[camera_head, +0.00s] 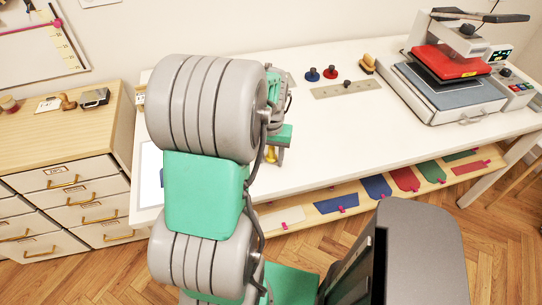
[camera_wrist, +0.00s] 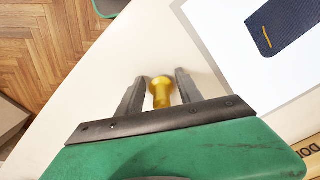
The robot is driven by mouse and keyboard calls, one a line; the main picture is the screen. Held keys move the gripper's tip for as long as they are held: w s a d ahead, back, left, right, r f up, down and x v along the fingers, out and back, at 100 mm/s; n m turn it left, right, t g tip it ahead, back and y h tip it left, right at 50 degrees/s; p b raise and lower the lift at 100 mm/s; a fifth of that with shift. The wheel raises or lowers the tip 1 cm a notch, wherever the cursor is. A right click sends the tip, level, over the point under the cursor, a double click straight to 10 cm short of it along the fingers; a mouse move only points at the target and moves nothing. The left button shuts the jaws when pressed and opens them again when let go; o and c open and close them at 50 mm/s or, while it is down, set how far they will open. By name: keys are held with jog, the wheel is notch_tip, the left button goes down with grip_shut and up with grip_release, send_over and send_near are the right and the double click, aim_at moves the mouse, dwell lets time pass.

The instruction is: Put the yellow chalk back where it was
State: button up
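A yellow piece with a round head and narrower body (camera_wrist: 160,91) stands between the two fingers of my gripper (camera_wrist: 158,88) in the wrist view. It looks like the yellow chalk. A small gap shows on each side of it, so the fingers are open around it and do not clearly touch it. In the head view the yellow chalk (camera_head: 271,155) shows just below my gripper (camera_head: 281,142), over the white table (camera_head: 330,145). Whether its base rests on the table is hard to tell.
Blue (camera_head: 312,75) and red (camera_head: 330,73) round pieces stand behind a ruler (camera_head: 347,90). A heat press (camera_head: 455,75) stands at the right. A dark blue patch (camera_wrist: 286,27) with an orange mark lies on a white sheet (camera_wrist: 240,75). The table's middle is clear.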

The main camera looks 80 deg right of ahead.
aim_at(271, 150)
jog(key=shift+o, duration=0.8)
jog(key=shift+r, duration=0.3)
notch_tip(271, 150, up, 12)
jog(key=shift+f+b, duration=0.15)
jog(key=shift+b, duration=0.5)
jog(key=w+a+n+t+h, duration=0.1)
jog(key=w+a+n, duration=0.3)
jog(key=w+a, duration=0.5)
jog(key=w+a+n, duration=0.4)
jog(key=w+a, duration=0.2)
jog(key=w, duration=0.6)
jog(key=w+a+f+n+t, duration=0.1)
jog(key=a+n, duration=0.3)
jog(key=a, duration=0.8)
jog(key=w+a+f+n+t+y, duration=0.1)
jog(key=w+a+n, duration=0.2)
jog(key=a, duration=1)
jog(key=shift+w+a+n+t, duration=0.25)
jog(key=shift+n+t, duration=0.05)
jog(key=shift+n, duration=0.9)
